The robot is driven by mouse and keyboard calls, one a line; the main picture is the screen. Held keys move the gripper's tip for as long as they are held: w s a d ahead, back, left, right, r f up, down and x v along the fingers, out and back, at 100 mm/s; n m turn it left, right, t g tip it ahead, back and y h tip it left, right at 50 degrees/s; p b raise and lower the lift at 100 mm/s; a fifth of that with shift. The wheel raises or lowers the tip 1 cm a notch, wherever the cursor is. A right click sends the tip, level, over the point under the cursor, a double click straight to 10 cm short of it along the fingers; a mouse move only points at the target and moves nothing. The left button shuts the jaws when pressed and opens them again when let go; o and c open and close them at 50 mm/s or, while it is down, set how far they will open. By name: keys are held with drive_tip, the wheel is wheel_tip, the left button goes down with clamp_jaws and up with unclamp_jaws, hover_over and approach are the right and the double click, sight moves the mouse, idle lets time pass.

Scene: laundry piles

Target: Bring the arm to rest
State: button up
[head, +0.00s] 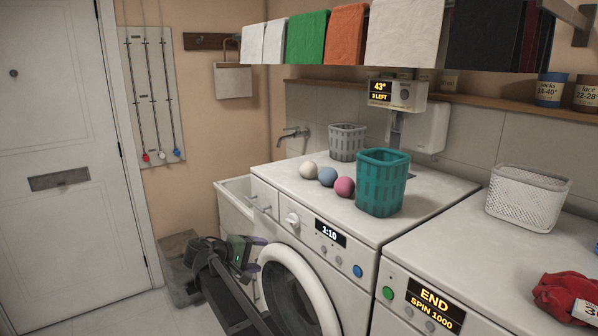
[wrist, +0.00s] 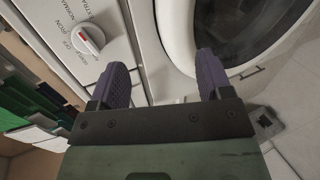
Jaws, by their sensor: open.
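My gripper (wrist: 163,80) is open in the wrist view, with its two purple fingers spread apart and nothing between them. In the head view my gripper (head: 257,241) is low in front of the left machine, close to its round door (head: 283,272). My dark arm reaches up to it from the bottom edge. The wrist view shows the machine's dial (wrist: 88,38) to the left of the fingers and the round door (wrist: 235,35) to the right. I cannot tell whether the fingers touch the machine front.
On the left machine's top stand a teal basket (head: 382,182), a grey basket (head: 347,142) and three balls (head: 328,177). The right machine holds a white basket (head: 527,197) and red cloth (head: 568,297). A sink (head: 236,197) stands left. Floor before the door (head: 70,150) is clear.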

drive_tip(key=s+d+f+m+g+y+p, duration=0.1)
drive_tip(key=s+d+f+m+g+y, duration=0.1)
drive_tip(key=s+d, duration=0.7)
drive_tip(key=s+d+f+m+g+y+p, duration=0.1)
drive_tip(key=s+d+f+m+g+y, duration=0.2)
drive_tip(key=s+d, duration=0.6)
drive_tip(key=s+d+f+m+g+y+p, duration=0.1)
drive_tip(key=s+d+f+m+g+y, duration=0.1)
drive_tip(key=s+d+y, duration=0.4)
drive_tip(key=s+d+m, duration=0.1)
drive_tip(key=s+d, duration=0.2)
drive_tip(key=d, duration=0.2)
drive_tip(key=shift+s+d+f+g, duration=0.25)
drive_tip(key=shift+s+f+g, duration=0.05)
drive_tip(key=shift+f, duration=0.05)
drive_tip(key=shift+c, duration=0.4)
